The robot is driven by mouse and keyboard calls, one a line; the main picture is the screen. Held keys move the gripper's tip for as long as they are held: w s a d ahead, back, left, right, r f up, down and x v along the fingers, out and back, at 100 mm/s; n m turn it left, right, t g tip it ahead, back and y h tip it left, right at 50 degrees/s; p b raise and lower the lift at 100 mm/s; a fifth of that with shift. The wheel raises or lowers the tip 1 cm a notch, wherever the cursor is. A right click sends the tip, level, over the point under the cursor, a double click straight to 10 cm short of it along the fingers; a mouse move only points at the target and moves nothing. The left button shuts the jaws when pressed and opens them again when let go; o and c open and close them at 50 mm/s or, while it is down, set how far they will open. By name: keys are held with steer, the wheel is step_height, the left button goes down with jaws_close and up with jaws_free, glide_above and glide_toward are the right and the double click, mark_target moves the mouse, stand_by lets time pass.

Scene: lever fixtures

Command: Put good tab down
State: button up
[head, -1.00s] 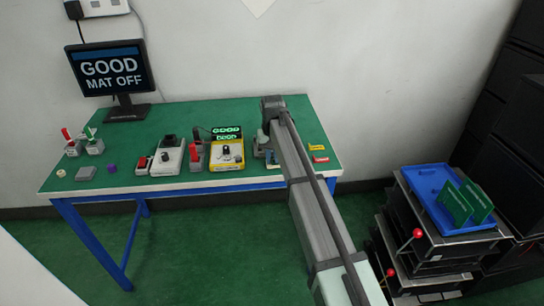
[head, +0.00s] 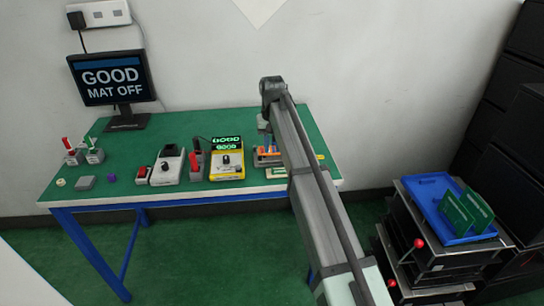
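My arm reaches over the right part of the green-topped bench, and my gripper (head: 264,146) hangs down near its end, mostly hidden behind the arm. Whether its fingers are open or shut does not show. Just below it is a small fixture (head: 268,158) with orange and blue parts. A small pale green tab (head: 278,171) lies at the front of that fixture, near the bench's front edge; its writing is too small to read. A yellow tab (head: 320,157) is partly visible to the right of the arm. The red tab is not visible.
A yellow tester (head: 226,165) with a lit GOOD display stands left of the gripper. Beside it are a red switch (head: 195,167) and a grey-white box (head: 168,166). The monitor (head: 110,78) reads GOOD, MAT OFF. A blue tray (head: 432,185) holds green boards at right.

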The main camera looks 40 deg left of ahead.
steer(key=shift+r, duration=1.45)
